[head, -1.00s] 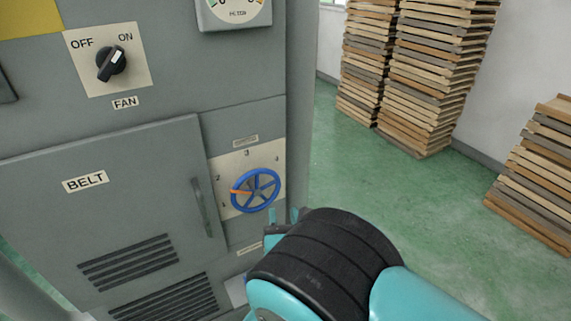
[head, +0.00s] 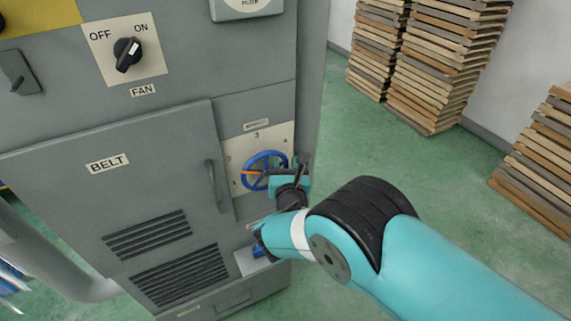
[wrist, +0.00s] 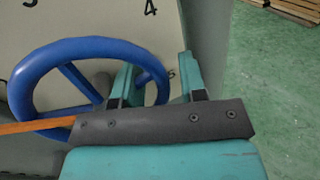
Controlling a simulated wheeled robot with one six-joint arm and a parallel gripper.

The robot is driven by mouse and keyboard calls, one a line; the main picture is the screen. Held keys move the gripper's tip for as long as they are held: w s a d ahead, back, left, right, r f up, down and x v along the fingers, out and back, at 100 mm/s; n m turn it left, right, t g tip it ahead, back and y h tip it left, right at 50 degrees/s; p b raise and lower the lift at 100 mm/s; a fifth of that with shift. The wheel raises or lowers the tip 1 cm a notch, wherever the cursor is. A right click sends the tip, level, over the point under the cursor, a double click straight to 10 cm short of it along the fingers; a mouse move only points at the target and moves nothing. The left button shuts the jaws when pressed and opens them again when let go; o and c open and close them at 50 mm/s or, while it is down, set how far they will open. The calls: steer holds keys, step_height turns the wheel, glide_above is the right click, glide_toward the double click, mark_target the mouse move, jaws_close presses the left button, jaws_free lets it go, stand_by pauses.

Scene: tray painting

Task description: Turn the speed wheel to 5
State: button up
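The blue speed wheel (head: 264,157) is on a pale dial plate on the grey cabinet. Its orange pointer (head: 250,172) points left, with the "3" mark above the wheel. The wheel (wrist: 85,50) fills the left of the wrist view, where the orange pointer (wrist: 35,127) also points left and a "4" shows at upper right. My gripper (head: 288,170) is at the wheel's right side. In the wrist view my gripper (wrist: 158,80) is open, with fingers apart on either side of the right rim. Contact cannot be told. The wheel's lower part is hidden; I cannot read a "5".
The BELT door (head: 110,180) with its handle (head: 217,185) is left of the wheel. The FAN switch (head: 127,53) is above left. Stacked boards (head: 440,65) stand at the back right. Green floor right of the cabinet is clear.

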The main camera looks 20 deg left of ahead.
jaws_close()
steer(key=shift+f, duration=0.15)
